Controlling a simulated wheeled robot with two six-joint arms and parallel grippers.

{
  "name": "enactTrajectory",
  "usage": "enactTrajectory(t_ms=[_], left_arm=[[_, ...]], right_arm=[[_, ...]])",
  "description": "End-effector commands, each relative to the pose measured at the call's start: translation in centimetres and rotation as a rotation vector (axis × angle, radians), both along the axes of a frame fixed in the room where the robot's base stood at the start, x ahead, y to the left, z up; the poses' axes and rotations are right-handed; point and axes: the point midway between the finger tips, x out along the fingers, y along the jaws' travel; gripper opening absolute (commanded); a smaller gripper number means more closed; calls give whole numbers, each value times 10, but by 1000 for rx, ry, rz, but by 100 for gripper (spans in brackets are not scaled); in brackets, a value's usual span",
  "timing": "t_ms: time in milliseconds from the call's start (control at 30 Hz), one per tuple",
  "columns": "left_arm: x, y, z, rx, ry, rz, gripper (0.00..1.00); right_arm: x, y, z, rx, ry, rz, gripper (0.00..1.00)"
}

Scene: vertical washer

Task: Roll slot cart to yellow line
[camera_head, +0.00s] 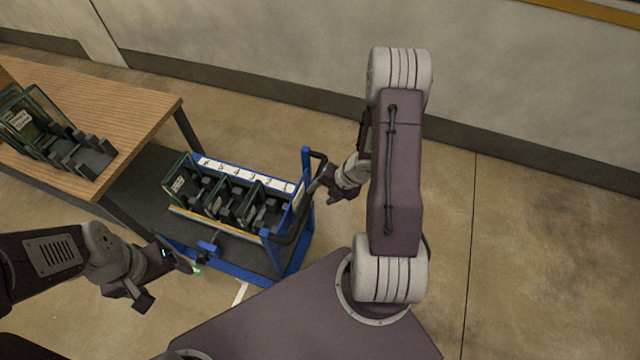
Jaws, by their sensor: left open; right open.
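The slot cart (305,225) has a blue frame and stands beside the wooden table. My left gripper (167,279) is open and empty, low in front of the cart's near left side. No yellow floor line is clear; a short pale stripe (240,293) shows on the floor by the cart.
The wooden table (120,105) at left carries a rack with glass panes (38,118). A dark mat or low surface (150,180) lies between table and cart. The wall (260,50) runs behind. The tan floor at right is clear.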

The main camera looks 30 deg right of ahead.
Motion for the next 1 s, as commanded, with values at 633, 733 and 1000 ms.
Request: enactTrajectory(t_ms=[633,733,1000], left_arm=[[0,0,-77,0,0,0,84],[0,0,-88,0,0,0,84],[0,0,-100,0,0,0,84]], right_arm=[[33,28,-88,-1,-1,3,55],[38,33,-100,-1,-1,2,55],[47,40,-114,-1,-1,0,55]])
